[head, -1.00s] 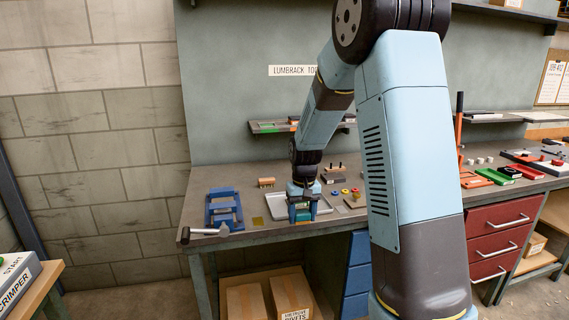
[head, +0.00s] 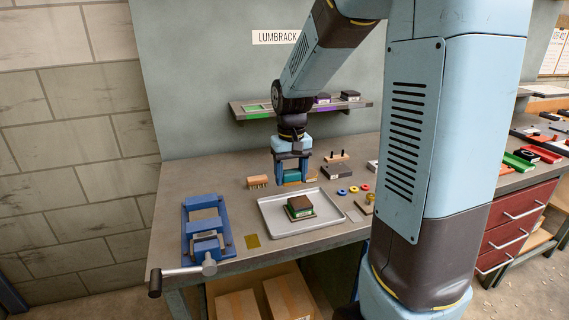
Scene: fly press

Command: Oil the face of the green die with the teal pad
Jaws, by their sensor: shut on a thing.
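My gripper (head: 291,182) is shut on the teal pad (head: 291,176), a small teal block between its blue fingers. It holds the pad behind the block on the tray, near the tray's back edge; I cannot tell its exact height. The green die (head: 300,214) appears to be the block with a green base and a dark brown upper part, sitting on the grey metal tray (head: 270,222). The gripper and pad are apart from it. Whether the die's face carries oil is too small to tell.
A blue vise-like fixture (head: 203,228) with a long handle stands at the left front. A brush (head: 257,182), coloured rings (head: 352,190) and a block with pegs (head: 338,171) lie around the tray. A wall shelf (head: 300,108) hangs behind the gripper.

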